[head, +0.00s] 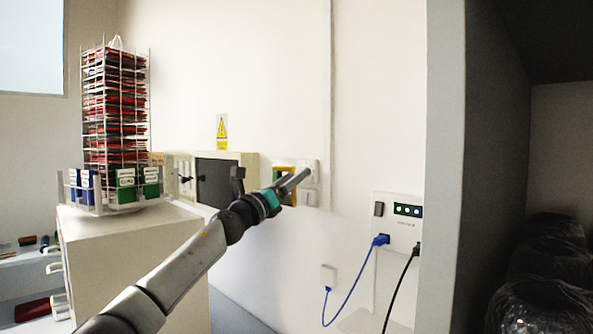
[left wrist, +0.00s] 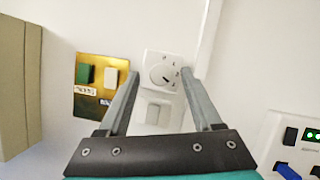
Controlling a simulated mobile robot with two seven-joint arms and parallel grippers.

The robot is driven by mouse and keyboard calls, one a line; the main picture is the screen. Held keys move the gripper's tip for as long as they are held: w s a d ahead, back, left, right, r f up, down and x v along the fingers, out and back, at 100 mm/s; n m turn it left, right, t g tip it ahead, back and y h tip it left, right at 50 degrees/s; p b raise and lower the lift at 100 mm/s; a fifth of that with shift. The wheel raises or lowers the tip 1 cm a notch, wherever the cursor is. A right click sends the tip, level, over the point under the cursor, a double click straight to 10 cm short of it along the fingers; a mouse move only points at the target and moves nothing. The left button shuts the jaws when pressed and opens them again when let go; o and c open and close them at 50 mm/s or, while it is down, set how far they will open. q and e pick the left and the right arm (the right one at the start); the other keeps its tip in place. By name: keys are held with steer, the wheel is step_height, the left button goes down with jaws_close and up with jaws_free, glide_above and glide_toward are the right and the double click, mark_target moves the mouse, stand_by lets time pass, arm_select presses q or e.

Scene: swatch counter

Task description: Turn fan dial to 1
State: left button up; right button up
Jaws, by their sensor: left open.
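The fan dial (left wrist: 163,75) is a round white knob on a white wall plate, with small marks around its right side. It shows between my left gripper's fingers in the left wrist view. In the head view its plate (head: 311,166) is partly hidden behind my left gripper (head: 301,176). My left gripper also shows in the left wrist view (left wrist: 160,85), open and empty, its fingers pointing at the wall on either side of the dial. I cannot tell how far the fingertips are from the plate. My right gripper is not in view.
A brass switch plate (left wrist: 101,95) is left of the dial. White switches (left wrist: 158,113) sit below it. A socket panel (head: 397,222) with blue and black cables is at right. A wire rack (head: 116,120) stands on a white cabinet (head: 130,260) at left.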

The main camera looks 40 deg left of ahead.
arm_select(q)
steer(key=shift+w+r, duration=0.25)
steer(key=shift+w, duration=0.45)
jaws_close()
stand_by(0.3)
